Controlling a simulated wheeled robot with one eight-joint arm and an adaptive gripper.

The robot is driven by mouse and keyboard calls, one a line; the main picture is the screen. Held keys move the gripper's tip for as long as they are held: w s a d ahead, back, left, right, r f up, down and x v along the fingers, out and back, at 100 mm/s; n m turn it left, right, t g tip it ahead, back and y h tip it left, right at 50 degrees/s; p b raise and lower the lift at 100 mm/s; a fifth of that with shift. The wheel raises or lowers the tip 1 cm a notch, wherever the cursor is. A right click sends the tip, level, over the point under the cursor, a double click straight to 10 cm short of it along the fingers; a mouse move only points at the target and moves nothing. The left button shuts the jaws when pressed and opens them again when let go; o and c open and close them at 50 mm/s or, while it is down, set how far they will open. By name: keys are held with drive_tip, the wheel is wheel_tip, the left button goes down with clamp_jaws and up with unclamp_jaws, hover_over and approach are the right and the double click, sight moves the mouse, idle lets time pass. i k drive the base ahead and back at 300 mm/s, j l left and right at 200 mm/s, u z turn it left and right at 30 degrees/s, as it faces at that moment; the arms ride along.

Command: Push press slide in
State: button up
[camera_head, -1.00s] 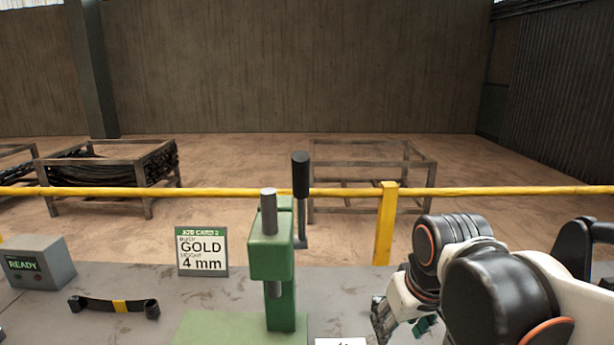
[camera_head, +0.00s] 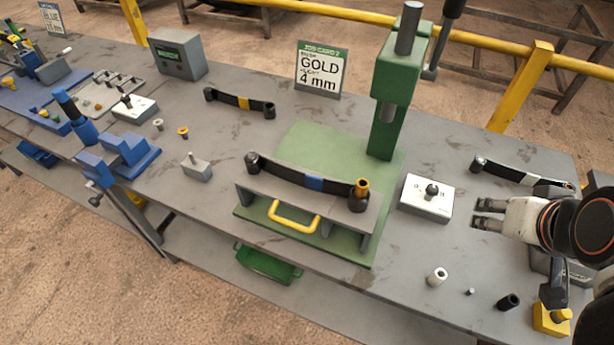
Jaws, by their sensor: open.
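The green press (camera_head: 393,85) stands at the back of the bench with a grey ram and a black-gripped lever. Its slide (camera_head: 255,198) is a grey carrier with a yellow handle (camera_head: 294,217). The slide sits at the front of the green base plate (camera_head: 310,145), forward of the press head. A black leaf spring with a blue band (camera_head: 315,183) lies on it. A gold bush (camera_head: 361,187) stands upright at the spring's right eye. My gripper (camera_head: 482,213) is open and empty at the right, apart from the slide and its handle.
A white box with a black knob (camera_head: 427,198) stands between the slide and my gripper. A white-banded spring (camera_head: 515,174) lies behind my gripper. Small bushes (camera_head: 437,277) stand at the front edge. The job card (camera_head: 319,70) reads GOLD, 4 mm.

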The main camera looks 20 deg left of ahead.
sight(332, 209)
drive_tip(key=u, duration=1.35)
